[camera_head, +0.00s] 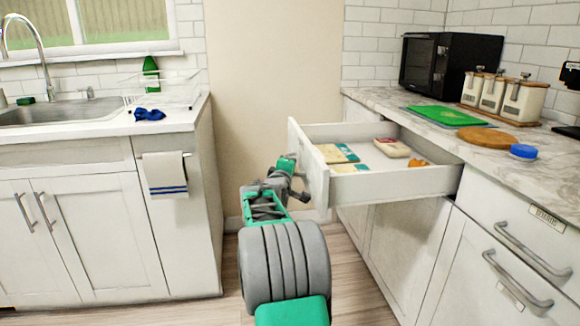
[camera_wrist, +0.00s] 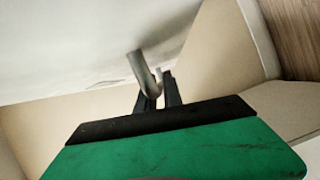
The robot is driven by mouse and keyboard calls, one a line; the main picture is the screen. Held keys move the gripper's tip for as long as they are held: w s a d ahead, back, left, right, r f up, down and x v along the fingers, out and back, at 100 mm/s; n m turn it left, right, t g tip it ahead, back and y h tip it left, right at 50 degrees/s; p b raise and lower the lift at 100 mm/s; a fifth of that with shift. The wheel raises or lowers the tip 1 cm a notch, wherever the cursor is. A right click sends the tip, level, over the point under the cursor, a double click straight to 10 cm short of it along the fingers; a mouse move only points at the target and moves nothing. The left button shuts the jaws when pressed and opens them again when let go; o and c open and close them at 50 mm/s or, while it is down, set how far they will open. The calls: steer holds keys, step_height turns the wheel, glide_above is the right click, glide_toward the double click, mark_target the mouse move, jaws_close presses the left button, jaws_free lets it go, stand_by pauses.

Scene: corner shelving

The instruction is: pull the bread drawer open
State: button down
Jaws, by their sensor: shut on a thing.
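The open drawer (camera_head: 395,184) juts out from the right-hand counter, with several bread-like packages (camera_head: 338,153) and a red-labelled pack (camera_head: 392,147) inside. My gripper (camera_head: 302,186) is at the outer side of the drawer's white front panel (camera_head: 309,170). In the wrist view my gripper (camera_wrist: 160,95) is shut on the metal drawer handle (camera_wrist: 142,72), which stands out from the white panel. The handle is hidden behind my gripper in the head view. Whether any label is on this drawer's front cannot be seen.
The counter (camera_head: 400,98) above holds a microwave (camera_head: 448,64), canisters (camera_head: 495,92), a green board (camera_head: 444,115), a round wooden board (camera_head: 489,138) and a blue lid (camera_head: 523,151). The sink cabinet (camera_head: 90,220) stands left. Wooden floor (camera_head: 355,265) lies between.

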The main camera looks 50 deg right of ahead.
steer(key=shift+r, duration=0.1)
steer(key=c, duration=1.5)
jaws_free()
steer(key=p+v, duration=0.2)
steer(key=v, duration=0.5)
steer(key=shift+a, duration=0.4)
steer(key=shift+s, duration=0.15)
